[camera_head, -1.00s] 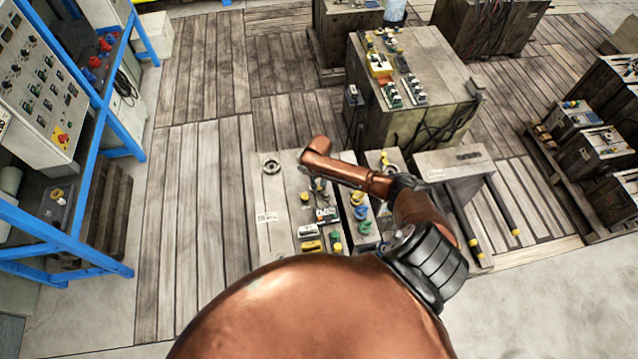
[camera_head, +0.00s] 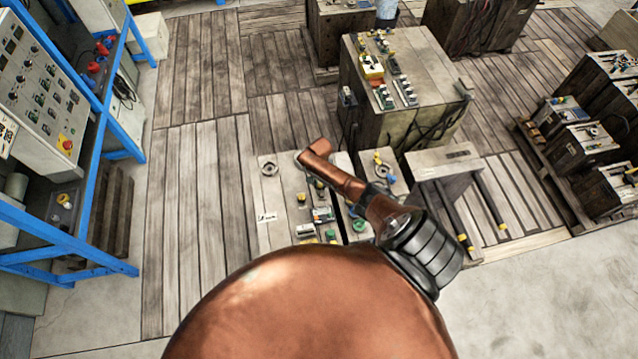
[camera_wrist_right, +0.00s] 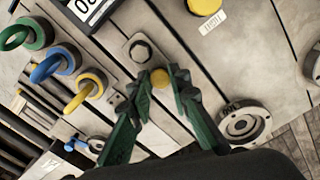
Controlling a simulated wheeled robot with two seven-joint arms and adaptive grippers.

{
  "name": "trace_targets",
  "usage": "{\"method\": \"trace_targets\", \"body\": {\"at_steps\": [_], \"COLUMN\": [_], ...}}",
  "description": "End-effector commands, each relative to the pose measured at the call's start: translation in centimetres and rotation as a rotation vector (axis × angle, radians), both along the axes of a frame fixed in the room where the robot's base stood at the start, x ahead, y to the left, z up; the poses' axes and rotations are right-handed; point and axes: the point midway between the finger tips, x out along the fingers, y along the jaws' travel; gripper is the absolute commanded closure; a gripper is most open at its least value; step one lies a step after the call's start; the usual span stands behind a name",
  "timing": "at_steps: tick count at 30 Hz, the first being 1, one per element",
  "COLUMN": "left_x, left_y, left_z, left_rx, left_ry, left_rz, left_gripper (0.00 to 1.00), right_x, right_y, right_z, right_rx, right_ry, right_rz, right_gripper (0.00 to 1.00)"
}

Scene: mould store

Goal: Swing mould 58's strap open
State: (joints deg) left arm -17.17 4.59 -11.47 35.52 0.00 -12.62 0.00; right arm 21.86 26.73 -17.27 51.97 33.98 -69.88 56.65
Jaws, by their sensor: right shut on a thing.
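In the right wrist view my right gripper (camera_wrist_right: 160,80) has its green fingers on either side of a small round yellow knob (camera_wrist_right: 159,77), shut on it. The knob is beside a grey metal strap with a dark hex bolt (camera_wrist_right: 141,50), on the pale wooden top of a mould (camera_wrist_right: 225,75). A black-framed number plate is cut off at the top edge, so its number cannot be read in full. In the head view the mould top (camera_head: 270,228) is partly behind my copper right arm, and the fingers are hidden there. My left gripper is not in view.
Green, blue and yellow rings (camera_wrist_right: 38,34) stand left of the fingers in the wrist view. A round metal fitting (camera_wrist_right: 243,121) is close to the right finger. A larger mould (camera_head: 425,70) stands behind. Free planked floor (camera_head: 190,190) lies to the left.

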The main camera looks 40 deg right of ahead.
Motion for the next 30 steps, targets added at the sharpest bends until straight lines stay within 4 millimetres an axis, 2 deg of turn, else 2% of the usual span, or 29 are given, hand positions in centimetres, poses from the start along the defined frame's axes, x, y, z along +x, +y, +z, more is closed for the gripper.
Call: {"method": "trace_targets", "body": {"at_steps": [17,18,25,30], "left_x": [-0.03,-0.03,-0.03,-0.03], "left_y": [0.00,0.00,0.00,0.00], "left_z": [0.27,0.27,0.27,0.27], "left_rx": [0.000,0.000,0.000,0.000], "left_ry": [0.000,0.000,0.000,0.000], "left_rz": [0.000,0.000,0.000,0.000], "left_gripper": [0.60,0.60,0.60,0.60], "right_x": [0.07,0.07,0.02,-0.01], "right_y": [-0.20,-0.20,-0.17,-0.14], "right_z": [0.09,0.09,0.06,0.04], "right_rx": [-0.001,-0.002,-0.001,0.000], "right_ry": [-0.003,-0.003,-0.002,-0.001], "right_rz": [-0.033,-0.033,-0.032,-0.032], "right_gripper": [1.00,0.80,0.65,0.65]}}
